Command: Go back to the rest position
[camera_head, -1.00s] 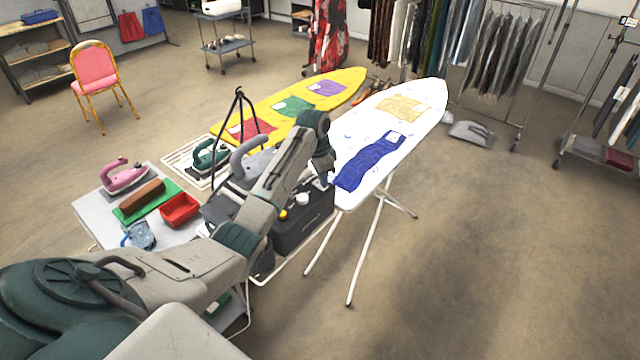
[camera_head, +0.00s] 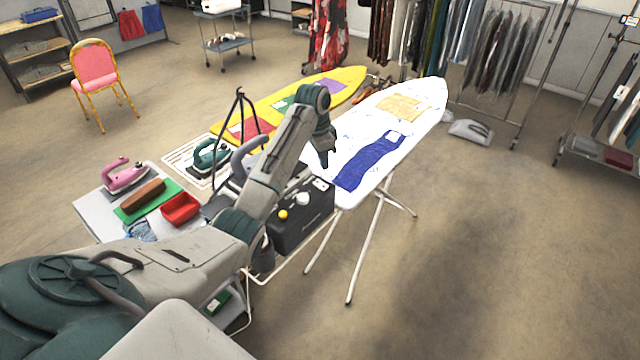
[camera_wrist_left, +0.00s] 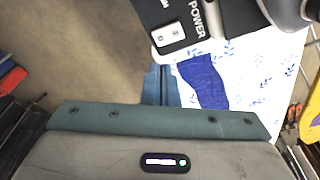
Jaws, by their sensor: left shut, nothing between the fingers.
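My left arm reaches in from the lower left in the head view. Its gripper (camera_head: 324,158) points down near the left edge of the white ironing board (camera_head: 415,115), close to the blue cloth (camera_head: 368,162). In the left wrist view the blue fingers (camera_wrist_left: 160,86) are together with nothing between them. The blue cloth (camera_wrist_left: 205,82) lies to the right of the fingers there. My right gripper is in neither view.
A black box (camera_head: 300,222) with a yellow knob stands below the gripper. Left are a red tray (camera_head: 180,208), a pink iron (camera_head: 124,175) and a teal iron (camera_head: 208,156). A yellow ironing board (camera_head: 345,82) lies behind.

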